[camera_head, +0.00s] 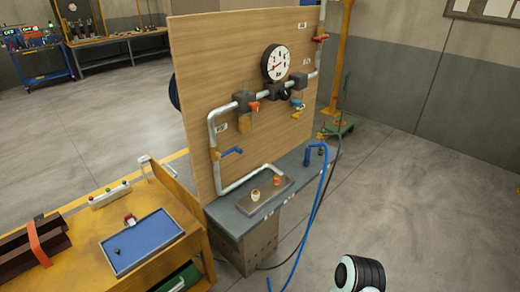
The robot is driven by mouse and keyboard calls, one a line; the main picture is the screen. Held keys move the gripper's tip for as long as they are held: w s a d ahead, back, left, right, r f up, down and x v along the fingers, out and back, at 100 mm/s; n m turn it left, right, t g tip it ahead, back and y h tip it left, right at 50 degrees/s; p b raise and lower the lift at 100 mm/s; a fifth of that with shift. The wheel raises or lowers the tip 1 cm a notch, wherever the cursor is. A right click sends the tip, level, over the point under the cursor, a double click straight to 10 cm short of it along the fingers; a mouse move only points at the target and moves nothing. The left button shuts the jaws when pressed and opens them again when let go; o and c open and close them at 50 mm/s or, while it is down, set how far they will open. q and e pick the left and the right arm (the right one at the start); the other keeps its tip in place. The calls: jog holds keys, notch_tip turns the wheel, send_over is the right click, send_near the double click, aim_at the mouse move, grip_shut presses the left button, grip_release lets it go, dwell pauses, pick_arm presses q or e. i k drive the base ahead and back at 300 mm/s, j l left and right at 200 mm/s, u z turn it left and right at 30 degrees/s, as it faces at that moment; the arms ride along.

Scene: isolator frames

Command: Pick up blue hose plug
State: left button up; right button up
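A blue hose (318,195) arcs over the right end of the grey bench (230,215) and hangs down its front to the floor. A blue upright piece (307,157) stands at the hose's upper end on the bench top; it looks like the hose plug, but it is small and I cannot tell whether it sits in a socket. The hose's other end (269,284) is near the bottom edge of the view. Neither of my grippers shows; only a rounded black and pale part, apparently of my arm, shows at the bottom right.
A wooden panel (200,80) with pipes, a round gauge (276,62) and valves stands on the bench. A dark hose runs beside the blue one. A yellow workbench with a blue tray (110,252) is at lower left. The floor right of the bench is clear.

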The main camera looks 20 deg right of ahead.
aim_at(308, 150)
jog(key=i+l+u, duration=0.1)
jog(key=l+u, duration=1)
jog(key=l, duration=0.35)
jog(key=k+l+u, duration=0.25)
jog(key=l, duration=0.25)
jog(key=k+l, duration=0.1)
jog(key=l, duration=0.8)
jog(key=k+l+u, duration=0.1)
jog(key=l, duration=0.3)
jog(key=k+l, duration=0.15)
jog(key=l, duration=0.3)
jog(key=k+l, duration=0.1)
jog(key=l, duration=0.35)
